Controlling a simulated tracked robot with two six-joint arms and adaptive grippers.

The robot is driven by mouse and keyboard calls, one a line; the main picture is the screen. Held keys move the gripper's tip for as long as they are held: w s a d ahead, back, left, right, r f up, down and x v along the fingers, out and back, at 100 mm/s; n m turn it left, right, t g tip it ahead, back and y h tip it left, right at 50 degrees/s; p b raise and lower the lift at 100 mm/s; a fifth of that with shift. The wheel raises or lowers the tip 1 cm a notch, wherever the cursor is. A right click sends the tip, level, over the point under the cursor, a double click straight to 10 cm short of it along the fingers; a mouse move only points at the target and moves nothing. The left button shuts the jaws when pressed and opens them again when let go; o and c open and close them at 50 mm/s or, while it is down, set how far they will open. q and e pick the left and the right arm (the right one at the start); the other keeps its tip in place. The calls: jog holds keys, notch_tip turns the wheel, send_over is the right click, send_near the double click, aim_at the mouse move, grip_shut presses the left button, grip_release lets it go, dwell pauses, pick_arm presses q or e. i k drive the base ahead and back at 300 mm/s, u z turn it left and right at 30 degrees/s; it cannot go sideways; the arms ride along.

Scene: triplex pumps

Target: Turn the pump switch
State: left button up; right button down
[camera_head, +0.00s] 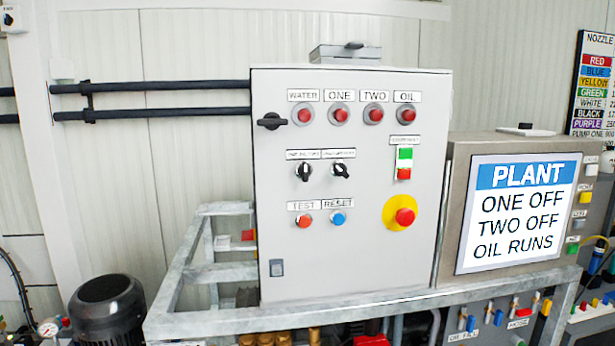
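A grey control cabinet (348,240) faces me on a metal frame. Two black rotary switches sit mid-panel under small labels that I cannot read surely. The left switch (304,172) stands roughly upright; the right switch (341,169) looks tilted. I cannot tell which one is the pump switch. A black handle (271,121) sits at the cabinet's left edge. Red lamps or buttons labelled WATER (305,115), ONE (340,115), TWO (375,114) and OIL (406,114) line the top. Neither of my grippers is in view.
Below are TEST (304,220) and RESET (338,218) buttons, a green-and-red button pair (404,163) and a red mushroom button (404,216). A screen (517,212) at right reads "PLANT, ONE OFF, TWO OFF, OIL RUNS". The frame's rail (330,311) runs along the front.

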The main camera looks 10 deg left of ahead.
aim_at(305, 170)
jog(key=k, duration=1.25)
jog(key=u, duration=0.45)
jog(key=i, duration=1.75)
jog(key=z, duration=0.8)
jog(key=k, duration=0.7)
jog(key=z, duration=0.2)
jog(key=i, duration=0.65)
